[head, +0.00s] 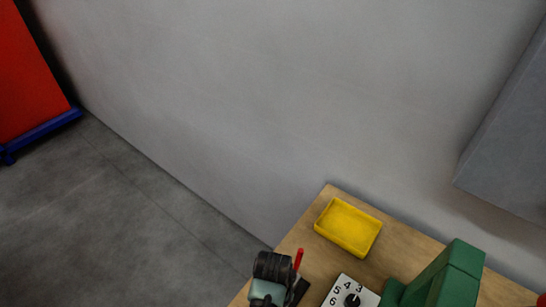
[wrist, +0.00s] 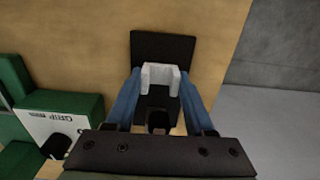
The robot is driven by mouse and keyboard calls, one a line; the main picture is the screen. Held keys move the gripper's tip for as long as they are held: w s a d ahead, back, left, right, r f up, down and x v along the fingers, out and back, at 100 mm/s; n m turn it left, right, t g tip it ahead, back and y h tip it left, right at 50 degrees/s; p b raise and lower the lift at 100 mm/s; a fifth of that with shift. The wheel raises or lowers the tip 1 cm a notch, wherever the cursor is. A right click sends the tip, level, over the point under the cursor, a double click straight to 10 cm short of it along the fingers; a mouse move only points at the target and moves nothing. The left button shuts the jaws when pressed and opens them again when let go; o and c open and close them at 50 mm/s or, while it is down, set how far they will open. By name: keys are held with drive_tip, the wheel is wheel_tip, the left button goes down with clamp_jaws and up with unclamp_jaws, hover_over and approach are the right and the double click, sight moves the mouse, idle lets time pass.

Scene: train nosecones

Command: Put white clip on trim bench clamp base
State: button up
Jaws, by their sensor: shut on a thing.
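In the wrist view, my gripper (wrist: 160,82) has two blue fingers shut on the white clip (wrist: 160,68), a small pale U-shaped piece. The clip shows in front of a dark flat plate (wrist: 163,44) on the wooden bench, which looks like the clamp base. I cannot tell whether the clip touches the plate or is held above it. A dark part of the base shows between the fingers, and the gripper body hides the rest. In the head view the clip and fingertips are not visible.
The wooden bench (head: 400,237) stands by a grey wall. It holds a yellow tray (head: 348,227), a white numbered dial panel (head: 345,293), a green block-shaped fixture (head: 455,275) and an upright red piece (head: 299,258). In the wrist view, green blocks (wrist: 70,105) stand left of my gripper.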

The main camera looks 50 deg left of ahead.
drive_tip(key=shift+f, duration=0.15)
drive_tip(key=o, duration=1.3)
